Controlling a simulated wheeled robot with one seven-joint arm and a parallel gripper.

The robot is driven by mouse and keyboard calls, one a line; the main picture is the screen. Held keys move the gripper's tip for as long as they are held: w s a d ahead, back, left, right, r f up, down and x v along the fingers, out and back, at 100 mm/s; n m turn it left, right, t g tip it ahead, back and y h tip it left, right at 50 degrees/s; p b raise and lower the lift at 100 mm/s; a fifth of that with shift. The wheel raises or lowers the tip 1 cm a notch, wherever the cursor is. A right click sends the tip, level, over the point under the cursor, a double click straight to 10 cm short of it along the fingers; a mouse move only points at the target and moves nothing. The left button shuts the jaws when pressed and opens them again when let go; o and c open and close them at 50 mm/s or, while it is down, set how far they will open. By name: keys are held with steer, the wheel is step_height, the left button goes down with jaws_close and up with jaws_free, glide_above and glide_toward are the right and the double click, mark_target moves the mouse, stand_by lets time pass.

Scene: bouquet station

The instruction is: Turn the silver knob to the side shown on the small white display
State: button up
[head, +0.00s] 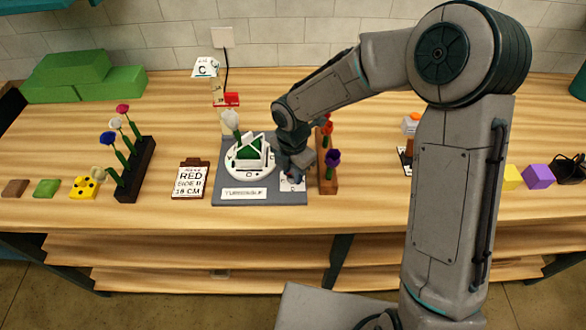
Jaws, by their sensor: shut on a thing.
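My gripper (291,176) points down at the right side of a grey turntable base (262,201), above a small white plate (298,186) with dark marks too small to read. It is shut on the silver knob, which the fingers hide; its pointing side cannot be told. On the base, left of my gripper, is a round white turntable (237,168) with dark marks on its rim and a green block with a white frame on it. A small white sign with the letter C (206,67) stands at the back; I cannot tell whether it is the display.
A dark flower rack (143,165) and a clipboard reading RED, SIDE and 18 CM (190,181) are left of the base. A wooden flower rack (327,182) stands close to my gripper's right. Green blocks (75,75) are back left; a purple cube (538,176) is far right.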

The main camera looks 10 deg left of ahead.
mark_target(293, 173)
steer(key=shift+w, duration=0.1)
stand_by(0.3)
steer(key=o, duration=1)
steer(key=shift+c, duration=0.2)
steer(key=shift+r, duration=0.1)
step_height(293, 173, up, 14)
steer(key=shift+b, duration=0.4)
